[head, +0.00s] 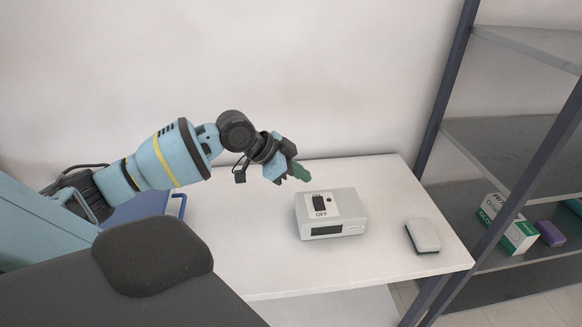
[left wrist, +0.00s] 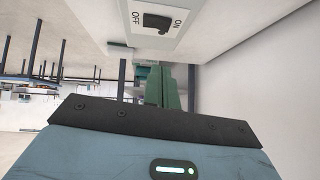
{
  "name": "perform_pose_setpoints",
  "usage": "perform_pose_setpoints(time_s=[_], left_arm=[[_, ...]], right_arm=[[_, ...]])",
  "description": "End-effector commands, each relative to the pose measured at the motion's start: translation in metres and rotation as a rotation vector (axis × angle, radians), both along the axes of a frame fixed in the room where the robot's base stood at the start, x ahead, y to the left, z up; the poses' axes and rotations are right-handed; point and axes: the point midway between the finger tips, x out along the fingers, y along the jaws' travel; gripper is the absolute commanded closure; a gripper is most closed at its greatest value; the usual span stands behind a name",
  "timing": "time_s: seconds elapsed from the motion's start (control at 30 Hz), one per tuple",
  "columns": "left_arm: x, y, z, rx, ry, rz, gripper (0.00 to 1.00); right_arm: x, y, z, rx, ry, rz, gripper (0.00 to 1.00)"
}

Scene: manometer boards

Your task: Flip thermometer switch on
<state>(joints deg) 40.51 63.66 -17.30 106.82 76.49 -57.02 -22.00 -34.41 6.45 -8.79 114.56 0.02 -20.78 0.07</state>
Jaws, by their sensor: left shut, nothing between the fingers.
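The thermometer is a pale grey box (head: 347,228) on the white table, with a dark blank display on its front. On its top is a white plate with a black switch (head: 319,203); the word OFF reads in front of it. In the left wrist view the black switch (left wrist: 156,22) shows at the top, between the words ON and OFF. My left gripper (head: 301,173) has green fingers, shut and empty, above and behind the box's back left, apart from the switch. Its fingers show in the left wrist view (left wrist: 165,88). My right gripper is out of view.
The white table (head: 250,255) is clear around the box. A white and dark eraser-like block (head: 423,235) lies to the right. A metal shelf rack (head: 500,145) stands at right, holding a green and white carton (head: 508,224) and a purple item (head: 550,233). A wall is behind.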

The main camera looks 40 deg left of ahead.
Motion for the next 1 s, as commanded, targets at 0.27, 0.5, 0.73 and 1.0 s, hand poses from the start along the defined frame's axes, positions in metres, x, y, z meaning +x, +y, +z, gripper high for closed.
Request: perform_pose_setpoints(time_s=[0.27, 0.5, 0.73, 1.0], left_arm=[[0.028, -0.018, -0.038, 0.000, 0.003, 0.001, 1.00], [0.029, -0.014, -0.065, -0.001, 0.002, 0.002, 1.00], [0.030, -0.014, -0.071, 0.002, 0.000, 0.000, 1.00], [0.030, -0.013, -0.073, 0.001, 0.000, 0.001, 1.00]], right_arm=[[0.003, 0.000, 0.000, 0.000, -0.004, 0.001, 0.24], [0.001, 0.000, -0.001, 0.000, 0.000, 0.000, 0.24], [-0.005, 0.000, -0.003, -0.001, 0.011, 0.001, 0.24], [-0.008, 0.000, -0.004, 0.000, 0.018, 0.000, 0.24]])
